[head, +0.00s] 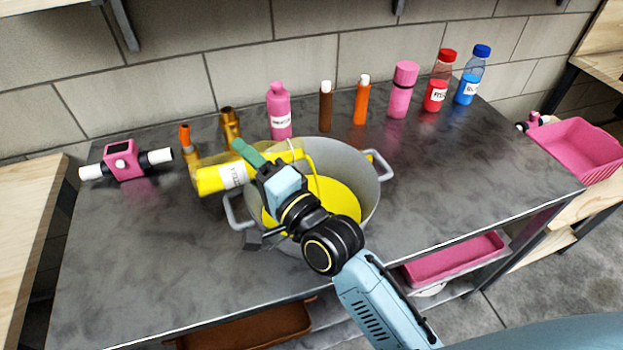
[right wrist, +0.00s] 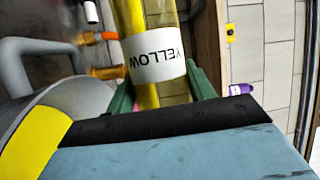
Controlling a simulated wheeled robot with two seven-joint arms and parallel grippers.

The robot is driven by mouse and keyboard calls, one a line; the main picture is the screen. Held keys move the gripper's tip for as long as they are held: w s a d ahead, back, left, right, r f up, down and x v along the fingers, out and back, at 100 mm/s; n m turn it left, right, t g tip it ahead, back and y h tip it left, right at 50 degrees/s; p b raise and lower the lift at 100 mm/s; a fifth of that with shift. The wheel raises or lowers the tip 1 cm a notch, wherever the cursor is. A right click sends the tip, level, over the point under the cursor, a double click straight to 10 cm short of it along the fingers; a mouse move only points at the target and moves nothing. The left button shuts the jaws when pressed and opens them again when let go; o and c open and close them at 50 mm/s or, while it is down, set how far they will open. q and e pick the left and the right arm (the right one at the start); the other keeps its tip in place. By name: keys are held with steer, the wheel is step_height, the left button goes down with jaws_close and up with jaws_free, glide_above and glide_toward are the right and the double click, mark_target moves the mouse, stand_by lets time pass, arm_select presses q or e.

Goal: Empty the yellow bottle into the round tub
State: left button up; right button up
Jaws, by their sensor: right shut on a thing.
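My right gripper (head: 258,160) is shut on the yellow bottle (head: 211,181) and holds it above the left rim of the round tub. The bottle lies nearly on its side, its mouth end to the right over the tub. A thin yellow stream curves down from that end into the tub. The round grey tub (head: 345,160) has two side handles and a pool of yellow liquid inside. In the right wrist view the bottle (right wrist: 168,25) shows its YELLOW label upside down between the green fingers (right wrist: 160,90), with the tub (right wrist: 85,100) at left. My left gripper is not in view.
Behind the tub stand a pink bottle (head: 280,112), brown (head: 326,110) and orange (head: 361,103) tubes, a pink flask (head: 400,95), and red (head: 437,90) and blue (head: 469,85) bottles. Brass fittings (head: 231,124) and a pink device (head: 123,160) stand left. The front-left tabletop (head: 130,250) is clear.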

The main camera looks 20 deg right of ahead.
mark_target(266, 146)
steer(key=shift+d+m, duration=0.1)
steer(key=shift+m, duration=0.4)
stand_by(1.2)
steer(key=shift+d+m+t+b, duration=0.15)
steer(key=shift+m+t+b, duration=0.15)
steer(key=shift+m+t, duration=0.3)
stand_by(1.1)
steer(key=shift+d+r+m, duration=0.3)
steer(key=shift+r+m, duration=0.35)
steer(key=shift+m, duration=0.45)
stand_by(0.3)
steer(key=shift+d+f+m+t+h, duration=0.1)
steer(key=shift+d+m+t+h, duration=0.05)
steer(key=shift+m+t+h, duration=0.2)
steer(key=shift+d+m+t, duration=0.1)
steer(key=shift+m+t, duration=0.15)
steer(key=shift+m, duration=0.2)
steer(key=shift+d+f+m+h, duration=0.1)
steer(key=shift+m+h, duration=0.15)
steer(key=shift+m, duration=0.05)
steer(key=shift+w+d+r+m+t+h, duration=0.1)
steer(key=shift+d+r+m+t+h, duration=0.2)
steer(key=shift+m, duration=0.45)
steer(key=shift+d+r+m+t+h, duration=0.1)
steer(key=shift+d+r+m+t, duration=0.3)
steer(key=shift+m, duration=0.35)
stand_by(0.6)
